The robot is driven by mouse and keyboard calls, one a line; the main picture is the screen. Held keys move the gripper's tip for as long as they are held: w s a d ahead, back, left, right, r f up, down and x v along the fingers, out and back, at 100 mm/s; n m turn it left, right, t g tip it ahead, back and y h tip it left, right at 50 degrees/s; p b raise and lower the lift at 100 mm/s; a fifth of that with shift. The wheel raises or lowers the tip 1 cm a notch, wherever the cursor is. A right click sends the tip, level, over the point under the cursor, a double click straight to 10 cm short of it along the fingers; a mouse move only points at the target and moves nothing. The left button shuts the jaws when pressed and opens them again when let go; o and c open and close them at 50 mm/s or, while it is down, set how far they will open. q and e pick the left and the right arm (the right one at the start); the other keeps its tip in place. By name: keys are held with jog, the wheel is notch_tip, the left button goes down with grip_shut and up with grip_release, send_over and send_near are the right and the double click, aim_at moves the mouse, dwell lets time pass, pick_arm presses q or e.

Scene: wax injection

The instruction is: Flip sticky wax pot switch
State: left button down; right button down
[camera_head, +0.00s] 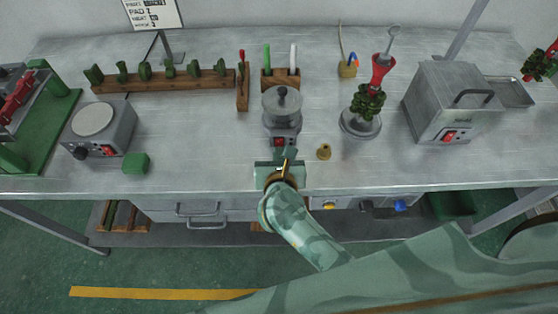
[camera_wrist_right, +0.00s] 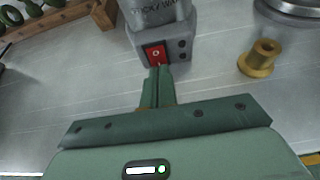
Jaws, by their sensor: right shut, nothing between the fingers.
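The sticky wax pot (camera_head: 282,108) stands in the middle of the bench, a grey pot with a black-knobbed lid on a grey base. Its red switch (camera_wrist_right: 155,54) is on the front of the base, and the lettering "STICKY WA" shows above it in the right wrist view. My right gripper (camera_head: 285,156) is shut and empty. In the right wrist view its fingertips (camera_wrist_right: 160,69) are just below the switch, at or very near its lower edge; I cannot tell whether they touch. My left gripper is not in view.
A brass spool (camera_wrist_right: 260,57) stands right of the pot, also seen in the head view (camera_head: 324,152). A hot plate (camera_head: 97,128) and green block (camera_head: 136,163) are to the left. A metal box with a red switch (camera_head: 449,137) is to the right. The bench front is mostly clear.

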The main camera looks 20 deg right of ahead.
jog(key=shift+w+f, duration=0.15)
jog(key=shift+w, duration=0.05)
dwell(0.3)
jog(key=shift+r, duration=0.25)
jog(key=shift+r+p, duration=0.7)
jog(key=shift+r, duration=0.15)
jog(key=shift+f, duration=0.1)
